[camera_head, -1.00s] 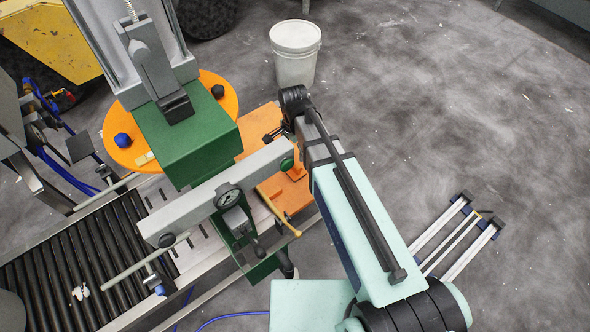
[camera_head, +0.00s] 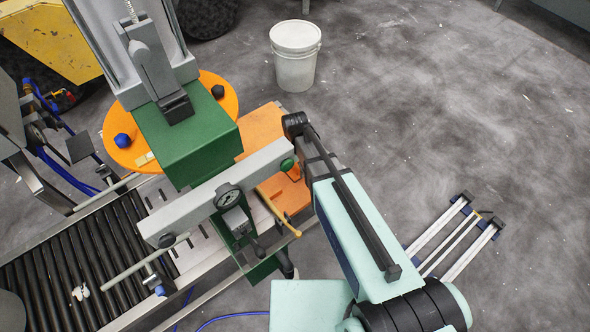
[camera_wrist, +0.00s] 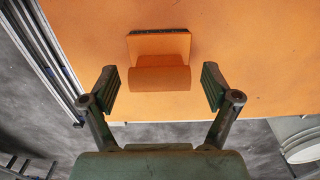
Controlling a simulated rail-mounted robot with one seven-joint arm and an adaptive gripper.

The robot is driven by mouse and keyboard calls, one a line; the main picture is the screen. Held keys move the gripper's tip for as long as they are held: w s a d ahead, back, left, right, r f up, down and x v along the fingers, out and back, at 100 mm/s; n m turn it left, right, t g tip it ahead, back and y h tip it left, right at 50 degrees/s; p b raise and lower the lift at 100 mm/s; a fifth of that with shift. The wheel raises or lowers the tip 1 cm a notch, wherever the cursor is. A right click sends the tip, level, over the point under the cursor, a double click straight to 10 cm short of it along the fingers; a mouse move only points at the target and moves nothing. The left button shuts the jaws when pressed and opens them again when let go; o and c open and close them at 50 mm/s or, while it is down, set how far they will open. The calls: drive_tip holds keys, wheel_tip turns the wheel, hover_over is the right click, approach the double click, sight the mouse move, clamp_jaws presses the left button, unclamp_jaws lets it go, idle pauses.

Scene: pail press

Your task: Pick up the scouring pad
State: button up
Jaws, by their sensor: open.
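The scouring pad (camera_wrist: 160,47) shows in the wrist view as an orange block with a rounded orange grip on its near side and a thin dark layer along its far edge. It rests on an orange tabletop (camera_wrist: 240,60). My gripper (camera_wrist: 161,88) is open, with one finger to the left and one to the right of the pad's grip. Gaps show on both sides, and neither finger appears to touch it.
A green press with a grey lever bar (camera_head: 215,195) and a gauge stands left of the orange tabletop (camera_head: 262,128). A wooden-coloured stick (camera_head: 280,215) juts near the tabletop. A roller conveyor (camera_head: 75,255) lies lower left. A white pail (camera_head: 295,55) stands on open floor behind.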

drive_tip(key=c, duration=1.4)
drive_tip(key=shift+o, duration=0.2)
drive_tip(key=shift+r, duration=0.1)
wheel_tip(320, 180, up, 20)
